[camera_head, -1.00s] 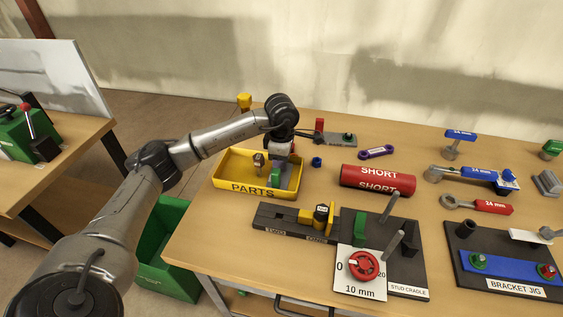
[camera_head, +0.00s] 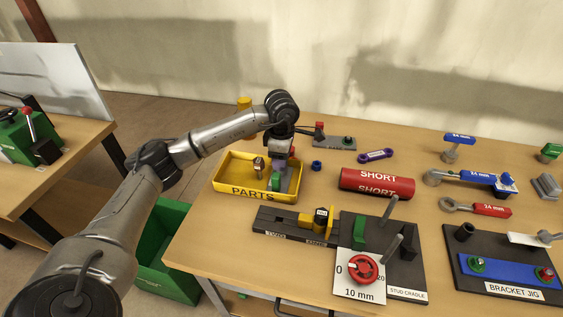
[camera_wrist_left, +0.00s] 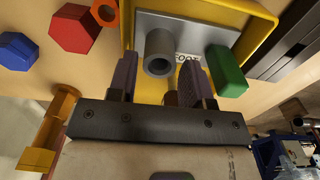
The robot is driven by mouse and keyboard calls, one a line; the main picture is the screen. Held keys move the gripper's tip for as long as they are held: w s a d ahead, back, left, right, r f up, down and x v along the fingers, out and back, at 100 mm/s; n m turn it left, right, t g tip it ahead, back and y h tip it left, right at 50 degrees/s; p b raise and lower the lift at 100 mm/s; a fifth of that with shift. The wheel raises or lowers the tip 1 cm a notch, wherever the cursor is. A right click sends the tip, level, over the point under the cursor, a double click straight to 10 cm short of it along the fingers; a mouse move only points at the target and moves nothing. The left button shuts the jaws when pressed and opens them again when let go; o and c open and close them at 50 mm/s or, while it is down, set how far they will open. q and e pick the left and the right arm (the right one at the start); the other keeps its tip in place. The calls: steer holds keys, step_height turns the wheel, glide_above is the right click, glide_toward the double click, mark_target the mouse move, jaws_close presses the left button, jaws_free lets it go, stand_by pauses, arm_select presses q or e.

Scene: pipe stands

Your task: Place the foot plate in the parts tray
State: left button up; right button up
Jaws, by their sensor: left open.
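The foot plate (camera_wrist_left: 205,30) is a grey plate with a short grey tube and a partly hidden printed label. It lies in the yellow parts tray (camera_head: 227,185), at the tray's right part in the head view. A green block (camera_wrist_left: 226,71) shows beside the tube; it also shows in the head view (camera_head: 276,183). My left gripper (camera_wrist_left: 158,78) is open, its two purple-grey fingers on either side of the tube with gaps visible. In the head view my left gripper (camera_head: 281,165) reaches down over the tray and hides part of the plate. My right gripper is out of view.
A blue nut (camera_head: 317,166) stands just right of the tray. A green bin (camera_head: 170,250) is below the table edge.

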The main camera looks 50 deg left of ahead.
arm_select(q)
step_height(320, 180, up, 10)
steer(key=p, duration=0.2)
steer(key=shift+f, duration=0.15)
